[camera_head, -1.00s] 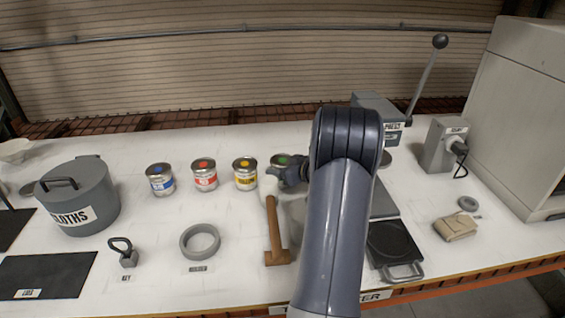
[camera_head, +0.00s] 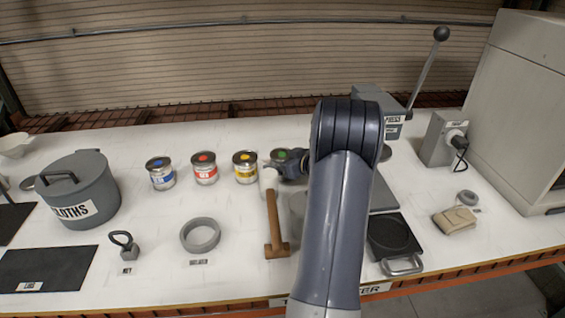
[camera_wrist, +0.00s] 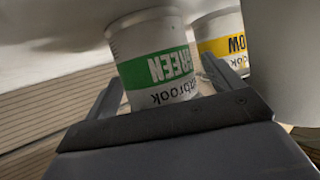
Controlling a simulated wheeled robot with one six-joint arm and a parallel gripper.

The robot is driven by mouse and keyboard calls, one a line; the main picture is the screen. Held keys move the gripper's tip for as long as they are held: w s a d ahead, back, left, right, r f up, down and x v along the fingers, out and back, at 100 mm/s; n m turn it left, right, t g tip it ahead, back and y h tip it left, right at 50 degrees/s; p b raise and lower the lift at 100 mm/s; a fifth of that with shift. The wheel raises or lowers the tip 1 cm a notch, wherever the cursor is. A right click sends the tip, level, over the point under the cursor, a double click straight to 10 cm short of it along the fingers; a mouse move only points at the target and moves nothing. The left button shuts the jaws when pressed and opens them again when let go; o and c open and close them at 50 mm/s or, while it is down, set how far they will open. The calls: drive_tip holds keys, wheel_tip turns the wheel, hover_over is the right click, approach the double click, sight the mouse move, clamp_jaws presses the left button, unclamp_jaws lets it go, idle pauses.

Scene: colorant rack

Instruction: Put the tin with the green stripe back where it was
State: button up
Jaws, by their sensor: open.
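The tin with the green stripe (camera_head: 281,154) stands at the right end of a row of tins on the white bench, partly hidden by my gripper and arm in the head view. In the wrist view, where the picture is upside down, the green-striped tin (camera_wrist: 155,52) sits between my two fingers. My gripper (camera_wrist: 163,82) is open around the tin's side; I cannot tell whether a finger touches it. In the head view my gripper (camera_head: 291,165) is at the tin's near right side.
Yellow (camera_head: 245,168), red (camera_head: 204,169) and blue (camera_head: 161,174) tins stand to the left.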

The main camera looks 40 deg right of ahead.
drive_tip(key=v, duration=1.2)
